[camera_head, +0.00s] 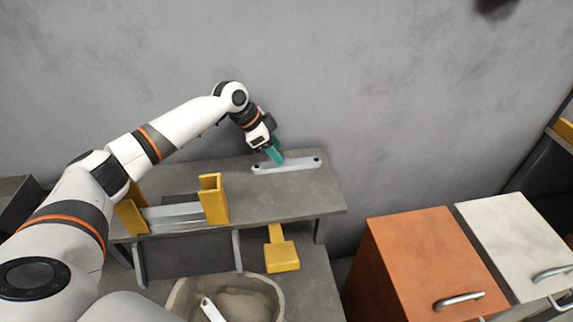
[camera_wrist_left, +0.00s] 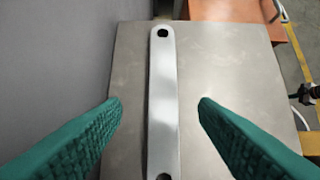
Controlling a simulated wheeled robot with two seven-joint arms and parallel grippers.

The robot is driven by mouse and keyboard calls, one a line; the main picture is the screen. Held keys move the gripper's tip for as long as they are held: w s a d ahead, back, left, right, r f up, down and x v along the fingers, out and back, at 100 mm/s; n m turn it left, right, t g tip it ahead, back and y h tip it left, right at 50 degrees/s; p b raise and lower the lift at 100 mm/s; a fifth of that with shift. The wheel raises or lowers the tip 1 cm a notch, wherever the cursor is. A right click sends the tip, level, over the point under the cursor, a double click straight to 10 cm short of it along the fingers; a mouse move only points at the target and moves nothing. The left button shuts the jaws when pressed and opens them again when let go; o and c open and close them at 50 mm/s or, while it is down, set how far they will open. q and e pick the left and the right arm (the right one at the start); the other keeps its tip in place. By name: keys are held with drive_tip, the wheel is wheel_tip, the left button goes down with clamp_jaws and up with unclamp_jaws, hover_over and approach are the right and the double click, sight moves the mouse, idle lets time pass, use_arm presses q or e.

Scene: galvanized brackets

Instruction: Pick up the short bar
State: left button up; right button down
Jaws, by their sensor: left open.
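The short bar (camera_head: 286,166) is a flat light-grey metal strip with rounded ends and a dark hole near each end. It lies on the grey raised shelf near the wall. In the left wrist view the bar (camera_wrist_left: 162,95) runs between the two open fingers of my left gripper (camera_wrist_left: 160,105), with a gap on each side. The bar appears untouched. My right gripper is not in view.
A yellow holder (camera_head: 213,198) with grey metal pieces stands on the shelf's left. A yellow block (camera_head: 281,257) and a bin (camera_head: 262,283) with another bar (camera_head: 211,309) are lower in front. Orange (camera_head: 420,250) and white (camera_head: 510,235) cabinets stand right. The shelf's right end is clear.

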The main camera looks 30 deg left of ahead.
sight(287, 163)
use_arm(q)
drive_tip(key=x, duration=0.4)
drive_tip(key=shift+d+f, duration=0.2)
drive_tip(key=shift+f, duration=0.1)
drive_tip(key=shift+s, duration=0.1)
drive_tip(key=shift+r, duration=0.1)
clamp_jaws()
